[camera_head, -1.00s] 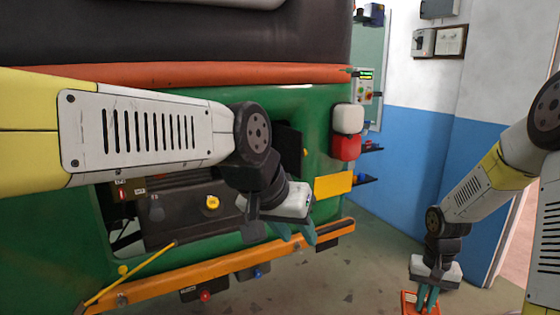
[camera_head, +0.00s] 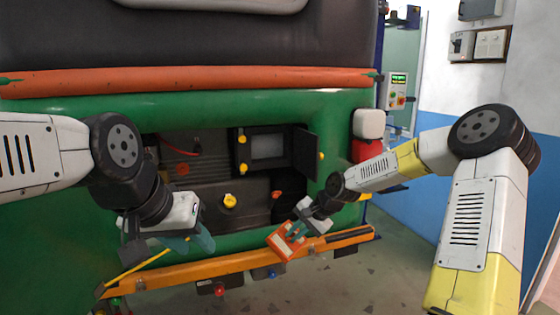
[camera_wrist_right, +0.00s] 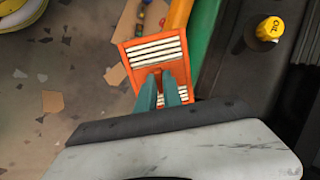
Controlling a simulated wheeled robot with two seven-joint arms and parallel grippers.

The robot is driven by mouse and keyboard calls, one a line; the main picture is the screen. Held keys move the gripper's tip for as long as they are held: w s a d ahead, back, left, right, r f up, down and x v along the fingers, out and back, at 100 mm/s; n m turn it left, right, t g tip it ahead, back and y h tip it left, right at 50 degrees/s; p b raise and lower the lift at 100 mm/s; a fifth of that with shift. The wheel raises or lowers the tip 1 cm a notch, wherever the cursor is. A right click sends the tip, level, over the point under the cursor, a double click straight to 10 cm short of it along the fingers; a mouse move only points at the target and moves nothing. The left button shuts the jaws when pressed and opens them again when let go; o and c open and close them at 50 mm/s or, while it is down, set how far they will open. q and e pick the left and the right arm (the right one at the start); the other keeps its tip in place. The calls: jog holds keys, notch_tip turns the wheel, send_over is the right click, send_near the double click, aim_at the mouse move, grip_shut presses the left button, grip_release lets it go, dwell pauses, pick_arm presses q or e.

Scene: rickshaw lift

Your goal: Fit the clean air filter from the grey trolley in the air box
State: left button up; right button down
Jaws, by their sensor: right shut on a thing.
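The clean air filter (camera_head: 281,245), an orange frame with white pleats, is held tilted in front of the orange bumper bar. My right gripper (camera_head: 296,232) is shut on it; the right wrist view also shows the filter (camera_wrist_right: 157,50) between the teal fingers (camera_wrist_right: 165,92). The air box (camera_head: 243,153) is a dark box in the engine bay, up and left of the filter. Its lid (camera_head: 306,153) stands open to the right, and its opening looks grey inside. My left gripper (camera_head: 192,242) is empty, fingers apart, low at the bay's left. The grey trolley is not in view.
A yellow oil cap (camera_head: 230,201) and an orange knob (camera_head: 277,195) are below the air box. The orange bumper bar (camera_head: 345,239) crosses the front. White and red containers (camera_head: 368,124) hang at the right. Yellow clips (camera_head: 242,169) sit on the box's left edge.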

jog(key=w+a+r+m+t, duration=0.1)
jog(key=w+r+m+t, duration=0.25)
jog(key=r, duration=0.35)
jog(key=w+a+r+m+t, duration=0.1)
jog(key=w+r+m+t, duration=0.1)
jog(key=r+t, duration=0.45)
jog(key=w+a+r+m+t, duration=0.1)
jog(key=w+r+m+t, duration=0.15)
jog(key=r, duration=0.65)
jog(key=shift+t+h, duration=0.25)
jog(key=shift+h, duration=0.05)
jog(key=shift+a+x, duration=0.15)
jog(key=shift+x, duration=2.6)
jog(key=shift+a+x, duration=0.15)
jog(key=shift+x, duration=2.6)
jog(key=shift+w+a+f, duration=0.15)
jog(key=shift+w+a, duration=0.05)
jog(key=shift+w, duration=0.1)
jog(key=c, duration=1.4)
grip_release()
jog(key=shift+c, duration=0.8)
